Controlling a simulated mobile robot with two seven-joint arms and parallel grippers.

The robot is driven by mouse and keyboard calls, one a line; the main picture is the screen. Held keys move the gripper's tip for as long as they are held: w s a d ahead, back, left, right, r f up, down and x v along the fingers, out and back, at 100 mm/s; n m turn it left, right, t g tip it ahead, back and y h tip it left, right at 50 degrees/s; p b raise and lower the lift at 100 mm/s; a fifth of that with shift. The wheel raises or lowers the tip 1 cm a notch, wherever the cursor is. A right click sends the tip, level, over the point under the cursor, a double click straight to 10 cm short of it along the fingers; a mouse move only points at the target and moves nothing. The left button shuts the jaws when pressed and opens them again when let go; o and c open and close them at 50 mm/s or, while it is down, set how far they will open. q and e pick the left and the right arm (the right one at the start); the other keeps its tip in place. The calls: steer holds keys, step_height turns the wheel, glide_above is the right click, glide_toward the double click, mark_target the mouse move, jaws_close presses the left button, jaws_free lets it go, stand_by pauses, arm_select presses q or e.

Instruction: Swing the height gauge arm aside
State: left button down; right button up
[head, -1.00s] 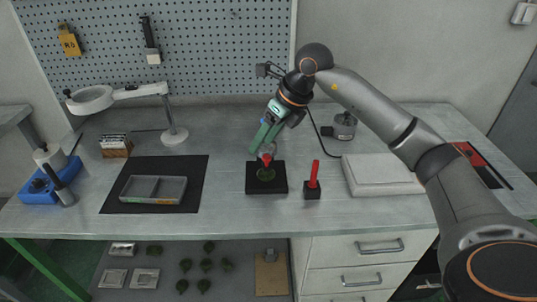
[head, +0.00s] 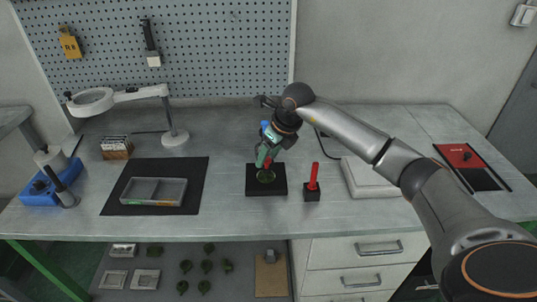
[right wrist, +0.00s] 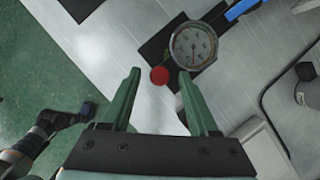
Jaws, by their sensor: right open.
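The height gauge shows in the right wrist view as a round white dial (right wrist: 193,45) with a red ball knob (right wrist: 159,75) beside it. In the head view it stands on the black square base (head: 280,188), which bears a green round piece (head: 265,177). A red part (head: 267,162) shows just above that piece, and my gripper and wrist hide most of the gauge. My right gripper (head: 261,157) has its green fingers pointing down over the base. In the right wrist view its fingers (right wrist: 160,72) are apart, with the red knob showing between their tips.
A red-handled tool (head: 313,178) stands in a black block right of the base. A pale flat box (head: 378,178) lies farther right. A grey divided tray (head: 153,191) sits on a black mat at left, by a magnifier lamp (head: 92,101). The bench behind is mostly clear.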

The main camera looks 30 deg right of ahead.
steer(key=shift+w+f, duration=0.1)
steer(key=shift+f, duration=0.1)
jaws_close()
stand_by(0.4)
stand_by(1.0)
